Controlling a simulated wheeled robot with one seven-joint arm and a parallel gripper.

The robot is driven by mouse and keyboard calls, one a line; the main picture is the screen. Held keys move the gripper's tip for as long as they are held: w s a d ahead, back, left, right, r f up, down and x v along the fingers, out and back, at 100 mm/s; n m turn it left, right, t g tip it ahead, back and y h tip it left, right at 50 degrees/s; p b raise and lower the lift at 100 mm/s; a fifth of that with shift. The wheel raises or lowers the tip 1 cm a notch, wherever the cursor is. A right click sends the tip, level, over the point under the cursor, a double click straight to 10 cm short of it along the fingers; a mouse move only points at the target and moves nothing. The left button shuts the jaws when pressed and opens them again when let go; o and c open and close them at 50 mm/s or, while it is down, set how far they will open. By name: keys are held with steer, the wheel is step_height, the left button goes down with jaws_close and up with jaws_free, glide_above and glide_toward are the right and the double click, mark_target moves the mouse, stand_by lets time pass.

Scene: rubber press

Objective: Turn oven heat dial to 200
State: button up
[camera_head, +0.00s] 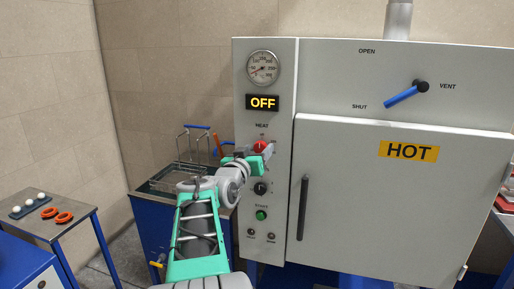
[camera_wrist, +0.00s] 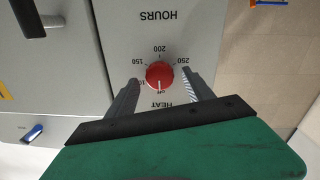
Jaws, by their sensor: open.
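The red heat dial (camera_head: 260,146) is on the narrow control panel of the grey oven (camera_head: 400,70). In the wrist view the dial (camera_wrist: 160,75) appears upside down, ringed by the numbers 150, 200 and 250, and a partly hidden 100. A white line on it runs from the middle toward the HEAT label, away from 200. My gripper (camera_head: 262,153) is at the dial. In the wrist view its open fingers (camera_wrist: 158,92) lie either side of the dial, with gaps visible. Contact cannot be told from the head view.
The display (camera_head: 263,102) reads OFF below a round gauge (camera_head: 263,68). A black knob (camera_head: 260,188) and a green button (camera_head: 261,215) are below the dial. The oven door is shut, with a black handle (camera_head: 303,208) and a HOT sign (camera_head: 408,150). A blue lever (camera_head: 405,95) is above.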

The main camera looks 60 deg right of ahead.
steer(key=shift+d, duration=0.25)
steer(key=shift+c, duration=0.4)
steer(key=shift+a, duration=0.1)
jaws_close()
